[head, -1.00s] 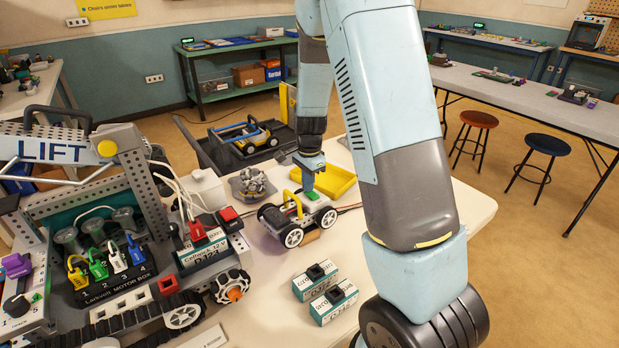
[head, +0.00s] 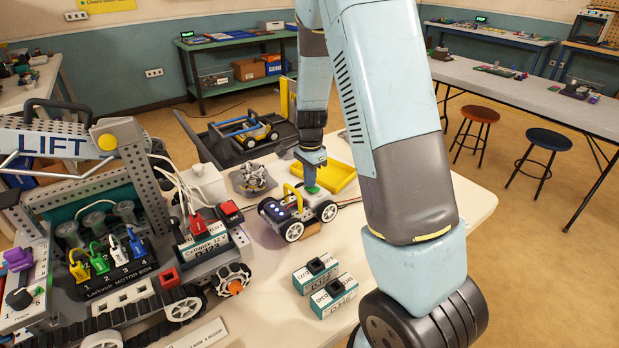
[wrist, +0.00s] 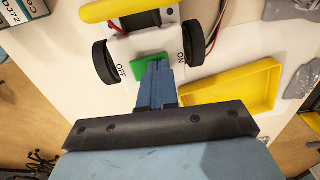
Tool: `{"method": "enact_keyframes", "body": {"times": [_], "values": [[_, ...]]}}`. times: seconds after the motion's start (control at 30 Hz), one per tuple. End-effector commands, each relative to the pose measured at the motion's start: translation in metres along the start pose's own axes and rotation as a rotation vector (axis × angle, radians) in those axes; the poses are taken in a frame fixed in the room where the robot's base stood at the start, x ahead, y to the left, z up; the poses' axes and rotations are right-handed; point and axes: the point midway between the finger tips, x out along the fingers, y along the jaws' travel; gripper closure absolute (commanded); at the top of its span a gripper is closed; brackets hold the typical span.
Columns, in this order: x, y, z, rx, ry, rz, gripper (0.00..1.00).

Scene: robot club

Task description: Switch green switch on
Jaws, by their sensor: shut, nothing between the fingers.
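The green switch (wrist: 149,68) is on the white deck of a small wheeled car (wrist: 150,42), between an OFF label on its left and an ON label on its right in the wrist view. My gripper (wrist: 157,66) is shut and empty. Its fingertips are at the right, ON-side part of the switch and partly hide it; they look in contact, but I cannot tell how firmly. In the head view the gripper (head: 309,184) comes straight down on the car (head: 298,214), with a bit of the green switch (head: 313,189) showing beside the fingertips.
A yellow tray (head: 337,178) lies just behind the car, also close right of my fingers in the wrist view (wrist: 235,95). Two teal-and-white battery packs (head: 325,285) stand in front. The large LIFT robot (head: 100,215) fills the left side. Bare tabletop lies to the right.

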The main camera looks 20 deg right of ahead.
Motion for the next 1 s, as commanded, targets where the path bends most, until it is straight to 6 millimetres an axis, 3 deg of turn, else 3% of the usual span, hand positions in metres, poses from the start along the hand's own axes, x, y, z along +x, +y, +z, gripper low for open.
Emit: {"method": "enact_keyframes", "body": {"times": [0.63, 0.77, 1.0], "values": [[-0.010, 0.005, -0.001, 0.000, 0.000, -0.002, 1.00], [-0.026, 0.002, -0.002, 0.003, 0.000, -0.003, 1.00], [-0.072, -0.008, -0.004, 0.007, 0.001, -0.005, 1.00]]}}
